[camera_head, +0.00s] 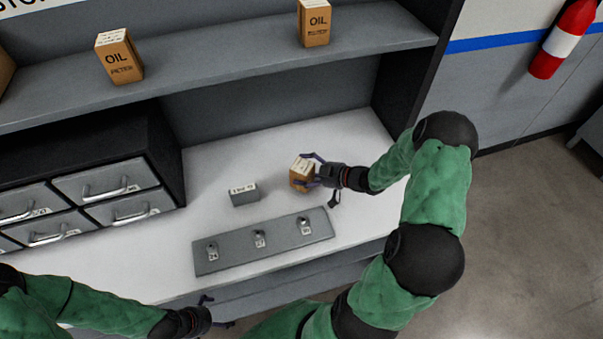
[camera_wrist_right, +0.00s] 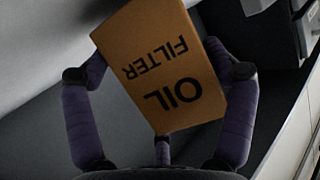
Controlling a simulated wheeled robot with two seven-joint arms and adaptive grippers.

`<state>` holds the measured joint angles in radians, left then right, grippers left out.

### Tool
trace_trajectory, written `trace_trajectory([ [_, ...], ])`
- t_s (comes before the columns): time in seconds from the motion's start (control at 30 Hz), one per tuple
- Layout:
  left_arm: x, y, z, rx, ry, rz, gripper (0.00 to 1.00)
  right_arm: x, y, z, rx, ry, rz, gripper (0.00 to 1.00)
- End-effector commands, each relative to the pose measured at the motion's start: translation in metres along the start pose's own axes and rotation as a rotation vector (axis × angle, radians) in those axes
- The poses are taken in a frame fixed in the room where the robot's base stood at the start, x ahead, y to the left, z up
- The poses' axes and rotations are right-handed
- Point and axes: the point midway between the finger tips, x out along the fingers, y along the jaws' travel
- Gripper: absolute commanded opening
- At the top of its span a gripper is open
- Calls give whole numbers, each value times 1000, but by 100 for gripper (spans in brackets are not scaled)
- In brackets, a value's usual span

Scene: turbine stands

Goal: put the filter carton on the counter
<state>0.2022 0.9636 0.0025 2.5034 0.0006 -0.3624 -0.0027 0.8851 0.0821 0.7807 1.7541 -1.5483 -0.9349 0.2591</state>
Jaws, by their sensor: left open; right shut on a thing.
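The filter carton (camera_head: 301,172) is a small brown box with a pale top, at the right part of the white counter (camera_head: 362,150). In the right wrist view its face reads "OIL FILTER" (camera_wrist_right: 165,65), upside down. My right gripper (camera_head: 312,170) is shut on the carton, with purple fingers on both sides of it. The carton is at or just above the counter; I cannot tell if it touches. My left gripper (camera_head: 214,311) is open and empty at the counter's front edge.
Two more oil cartons, left (camera_head: 119,56) and right (camera_head: 314,22), stand on the grey shelf (camera_head: 220,57) above. A small grey block (camera_head: 244,194) and a grey panel with tagged hooks (camera_head: 263,241) are on the counter. A drawer cabinet (camera_head: 110,185) stands left.

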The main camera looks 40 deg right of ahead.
Motion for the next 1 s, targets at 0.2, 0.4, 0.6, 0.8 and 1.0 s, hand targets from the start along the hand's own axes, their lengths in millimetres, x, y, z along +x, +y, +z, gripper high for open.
trace_trajectory([
  [0.2, 12, -4, -1, -1, 0, 0, 100, -4, 1, 18, -2, 3, 1, 36],
  [0.4, 11, -4, 0, 0, 0, 0, 100, -4, 1, 16, -2, 3, 0, 36],
  [0.6, 12, -4, 0, 0, 0, 0, 100, -2, 1, 20, -1, 1, 0, 100],
  [0.8, 12, -4, 0, 0, 0, 0, 100, -2, 1, 20, -1, 1, 0, 100],
  [1.0, 10, -4, 0, 0, 0, 0, 100, -4, 1, 16, -1, 1, 0, 100],
])
